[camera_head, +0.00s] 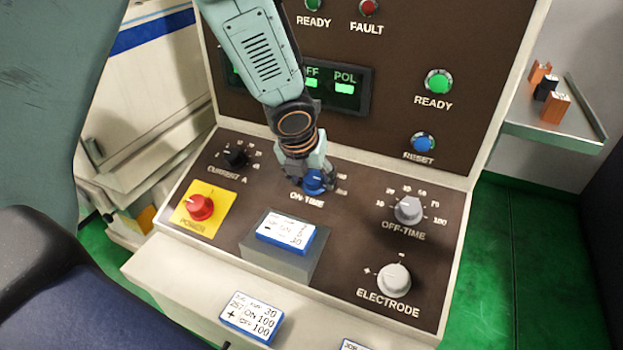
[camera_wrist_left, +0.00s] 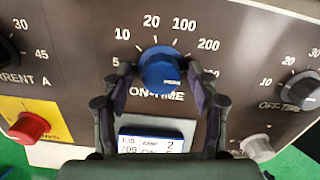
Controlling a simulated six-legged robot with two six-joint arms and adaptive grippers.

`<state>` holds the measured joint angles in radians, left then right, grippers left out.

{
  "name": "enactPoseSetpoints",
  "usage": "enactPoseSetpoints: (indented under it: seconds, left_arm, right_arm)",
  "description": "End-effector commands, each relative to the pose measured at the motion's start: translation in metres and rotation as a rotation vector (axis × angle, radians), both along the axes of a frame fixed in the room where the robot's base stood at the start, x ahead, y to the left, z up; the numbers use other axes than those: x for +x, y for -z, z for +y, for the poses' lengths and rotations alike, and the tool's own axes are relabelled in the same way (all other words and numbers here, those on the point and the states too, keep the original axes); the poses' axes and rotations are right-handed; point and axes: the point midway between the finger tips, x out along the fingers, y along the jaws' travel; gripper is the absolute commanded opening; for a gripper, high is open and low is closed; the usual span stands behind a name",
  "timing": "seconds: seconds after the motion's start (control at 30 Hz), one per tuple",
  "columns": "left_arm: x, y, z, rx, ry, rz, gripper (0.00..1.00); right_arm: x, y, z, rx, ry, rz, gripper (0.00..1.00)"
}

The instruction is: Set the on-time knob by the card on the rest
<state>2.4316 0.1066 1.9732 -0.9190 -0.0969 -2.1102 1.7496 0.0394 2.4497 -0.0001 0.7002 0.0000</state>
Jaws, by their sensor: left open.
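The blue on-time knob (camera_head: 314,181) is on the sloped brown panel, above the ON-TIME label. The card (camera_head: 286,232) lies on the grey rest (camera_head: 282,262) below the knob. The card (camera_wrist_left: 150,143) is partly readable in the left wrist view. My right gripper is not in view.
Nearby are the current knob (camera_head: 235,158), red power button (camera_head: 199,207), off-time knob (camera_head: 408,210) and electrode knob (camera_head: 393,279). Another card (camera_head: 251,318) lies on the front ledge, and part of one more (camera_head: 355,345) shows. A side shelf (camera_head: 560,133) holds small blocks.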

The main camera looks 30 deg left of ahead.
Motion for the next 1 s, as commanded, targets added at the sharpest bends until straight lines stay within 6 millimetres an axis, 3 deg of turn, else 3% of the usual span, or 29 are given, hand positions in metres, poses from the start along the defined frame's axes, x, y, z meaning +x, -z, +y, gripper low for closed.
enactPoseSetpoints:
  seconds: [0.2, 0.83, 1.0]
  left_arm:
    - [0.0019, -0.0008, 0.0, 0.0, 0.0, -0.001, 0.6]
    - [0.0023, -0.0009, -0.0002, -0.001, 0.0, -0.001, 0.07]
    - [0.0024, -0.0012, 0.0002, -0.002, -0.007, -0.001, 0.06]
  right_arm:
    - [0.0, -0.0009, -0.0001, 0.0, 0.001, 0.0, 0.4]
    - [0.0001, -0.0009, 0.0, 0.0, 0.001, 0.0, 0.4]
    - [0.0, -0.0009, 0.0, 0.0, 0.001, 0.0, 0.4]
